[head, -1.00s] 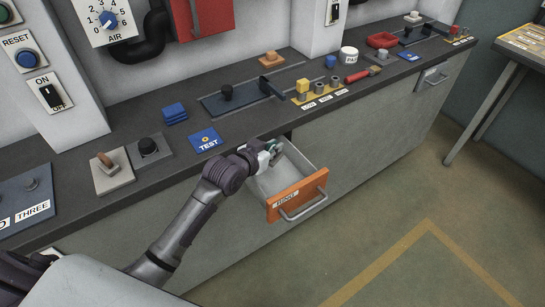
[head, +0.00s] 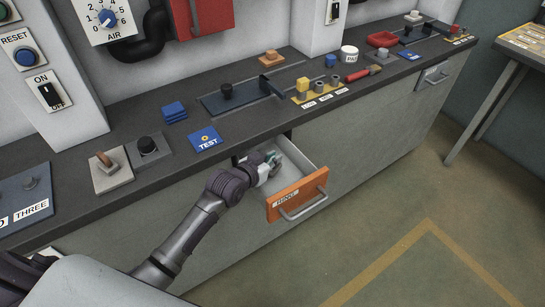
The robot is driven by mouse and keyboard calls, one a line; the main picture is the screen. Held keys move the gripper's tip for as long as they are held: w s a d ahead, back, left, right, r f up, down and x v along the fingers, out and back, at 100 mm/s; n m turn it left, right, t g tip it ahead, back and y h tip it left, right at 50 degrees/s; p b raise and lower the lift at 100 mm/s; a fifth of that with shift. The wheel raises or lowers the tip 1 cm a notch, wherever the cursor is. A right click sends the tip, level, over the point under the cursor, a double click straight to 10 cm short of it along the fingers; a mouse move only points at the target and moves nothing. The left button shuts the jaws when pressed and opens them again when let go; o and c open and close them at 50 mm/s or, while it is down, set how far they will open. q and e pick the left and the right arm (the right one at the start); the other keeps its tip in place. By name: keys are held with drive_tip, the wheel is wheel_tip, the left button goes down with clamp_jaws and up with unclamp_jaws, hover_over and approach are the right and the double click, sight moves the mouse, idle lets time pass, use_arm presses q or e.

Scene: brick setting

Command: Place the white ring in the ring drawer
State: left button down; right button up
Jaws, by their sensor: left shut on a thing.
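The ring drawer (head: 297,192) is pulled open below the bench top. It has an orange front with a white label and a grey handle, and its pale inside shows. My left gripper (head: 273,159) is at the drawer's back left part, low over or inside the opening, with its fingers pointing inward. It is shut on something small. The white ring is not clearly made out; the thing in the fingers is mostly hidden by the gripper and is taken to be the ring. My right gripper is not in view.
The dark bench top (head: 240,132) runs just behind the drawer. A blue TEST plate (head: 205,140) lies near its edge. The floor in front is clear.

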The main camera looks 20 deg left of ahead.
use_arm(q)
drive_tip(key=c, duration=1.2)
unclamp_jaws()
drive_tip(key=shift+r, duration=0.35)
drive_tip(key=p+v, duration=0.1)
drive_tip(key=v, duration=1.1)
drive_tip(key=shift+r, duration=0.35)
